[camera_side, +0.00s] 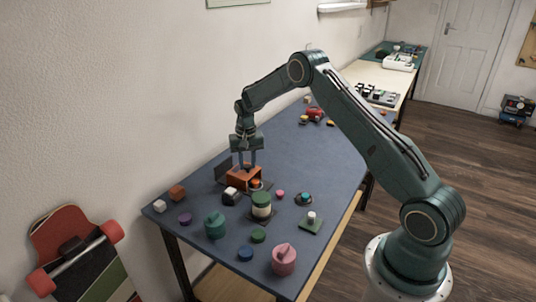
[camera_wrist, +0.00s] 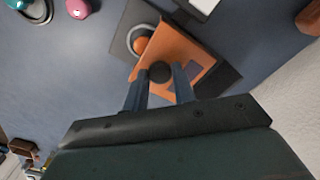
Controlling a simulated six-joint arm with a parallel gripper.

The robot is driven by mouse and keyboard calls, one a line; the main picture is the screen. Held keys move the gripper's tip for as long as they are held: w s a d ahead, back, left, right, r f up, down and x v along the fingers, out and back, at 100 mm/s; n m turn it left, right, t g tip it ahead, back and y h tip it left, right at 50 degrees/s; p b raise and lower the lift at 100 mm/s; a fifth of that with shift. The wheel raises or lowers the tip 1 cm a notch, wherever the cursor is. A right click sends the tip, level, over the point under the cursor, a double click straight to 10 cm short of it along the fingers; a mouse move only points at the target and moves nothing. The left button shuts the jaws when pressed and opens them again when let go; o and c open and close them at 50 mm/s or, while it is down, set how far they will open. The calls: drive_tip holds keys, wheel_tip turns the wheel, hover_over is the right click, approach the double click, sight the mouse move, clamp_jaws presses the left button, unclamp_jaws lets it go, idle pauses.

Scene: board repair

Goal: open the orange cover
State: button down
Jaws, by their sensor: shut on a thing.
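The orange cover (camera_side: 240,180) is at the left-back part of the blue table in the side view, by a dark upright panel. In the wrist view the cover (camera_wrist: 188,50) sits askew over a dark base (camera_wrist: 135,17). A dark round knob (camera_wrist: 160,72) is on the cover. My gripper (camera_side: 247,163) is above the cover, fingers down and shut on the knob; it also shows in the wrist view (camera_wrist: 160,80). An orange round piece (camera_wrist: 141,45) in a grey ring shows beside the cover's edge. The cover hides part of the base.
A green and cream cylinder (camera_side: 261,205) stands close in front of the cover. A white-topped block (camera_side: 231,194) is just left of that. A teal pot (camera_side: 215,226) and a pink pot (camera_side: 284,260) are nearer. The table's middle right is mostly clear. The wall is behind.

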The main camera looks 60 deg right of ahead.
drive_tip(key=shift+w, duration=1.65)
drive_tip(key=c, duration=1.1)
unclamp_jaws()
drive_tip(key=shift+c, duration=0.2)
wheel_tip(320, 180, up, 14)
